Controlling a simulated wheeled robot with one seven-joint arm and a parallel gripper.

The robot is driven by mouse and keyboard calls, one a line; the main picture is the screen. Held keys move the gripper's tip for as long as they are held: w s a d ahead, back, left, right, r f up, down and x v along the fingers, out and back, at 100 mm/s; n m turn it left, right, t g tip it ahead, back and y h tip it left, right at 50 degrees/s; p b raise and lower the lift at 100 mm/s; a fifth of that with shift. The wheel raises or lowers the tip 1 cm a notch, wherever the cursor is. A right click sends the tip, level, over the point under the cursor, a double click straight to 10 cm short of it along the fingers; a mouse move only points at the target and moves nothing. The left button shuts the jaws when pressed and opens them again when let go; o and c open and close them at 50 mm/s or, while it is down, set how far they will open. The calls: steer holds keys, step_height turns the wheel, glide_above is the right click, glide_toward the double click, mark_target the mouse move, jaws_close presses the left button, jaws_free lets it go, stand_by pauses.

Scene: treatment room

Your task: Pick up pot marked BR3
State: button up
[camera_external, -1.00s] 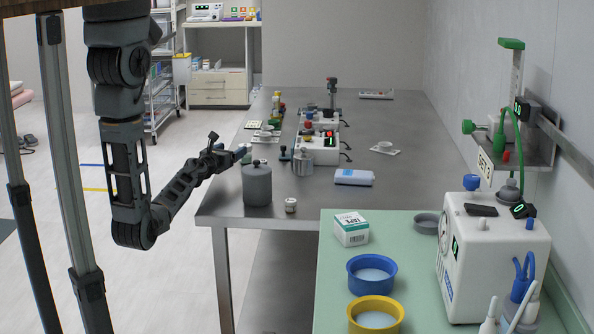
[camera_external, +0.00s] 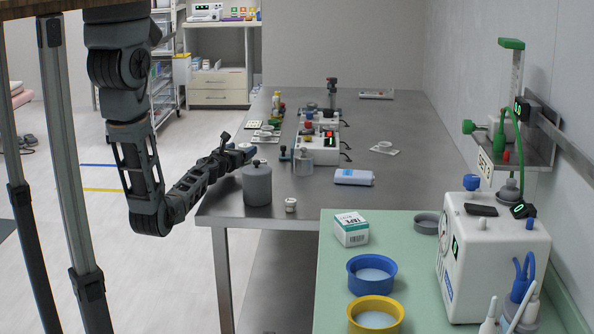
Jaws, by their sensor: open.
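I cannot read a BR3 mark on any pot from here. A large grey lidded pot (camera_external: 257,184) stands upright near the steel table's front left corner. A small white pot (camera_external: 290,205) stands to its right at the front edge. A shorter grey metal pot (camera_external: 303,163) stands farther back. My gripper (camera_external: 247,149) is open over the table's left edge, just behind the large grey pot in the picture. Its fingers are small and partly hard to make out. I see nothing held in it.
The steel table (camera_external: 400,140) has clear room at its right. White devices (camera_external: 322,140) stand along its middle, with a blue folded pack (camera_external: 354,177) nearer. A green table (camera_external: 335,280) in front carries a box (camera_external: 351,229), blue bowl (camera_external: 372,274) and yellow bowl (camera_external: 376,315).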

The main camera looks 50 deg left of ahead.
steer(key=shift+w+a, duration=0.2)
steer(key=shift+w, duration=0.25)
steer(key=c, duration=1.1)
steer(key=shift+c, duration=0.2)
